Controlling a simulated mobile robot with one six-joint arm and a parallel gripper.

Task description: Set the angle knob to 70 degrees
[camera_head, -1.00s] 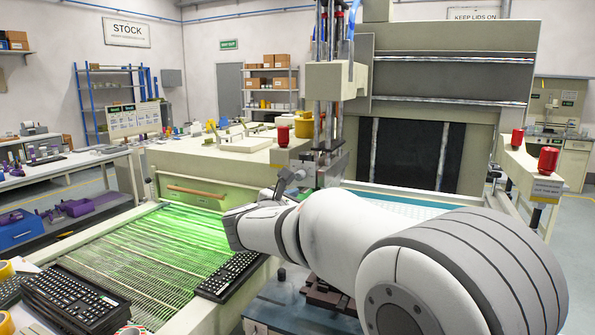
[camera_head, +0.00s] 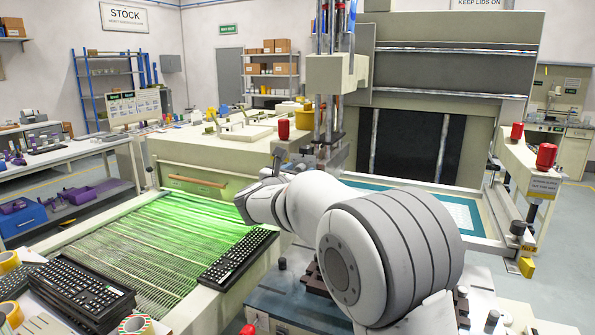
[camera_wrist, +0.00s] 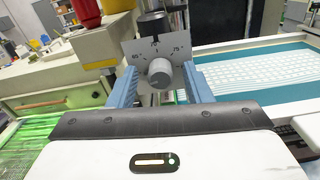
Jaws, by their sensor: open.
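In the wrist view the angle knob (camera_wrist: 160,73), a round grey knob, stands on a pale dial plate (camera_wrist: 178,48) with tick marks and small numbers. One number at the left looks like 65 and one at the right like 75. The knob's pointer is too small to read. My gripper (camera_wrist: 161,70) is open, with one blue-grey finger on each side of the knob. Gaps show between the fingers and the knob. In the head view my arm hides most of the gripper and the knob.
A dark post with a round top (camera_wrist: 153,22) rises behind the dial. The print bed (camera_head: 455,210) lies to the right. Keyboards (camera_head: 75,290) lie at lower left beside the green-lit conveyor (camera_head: 165,250).

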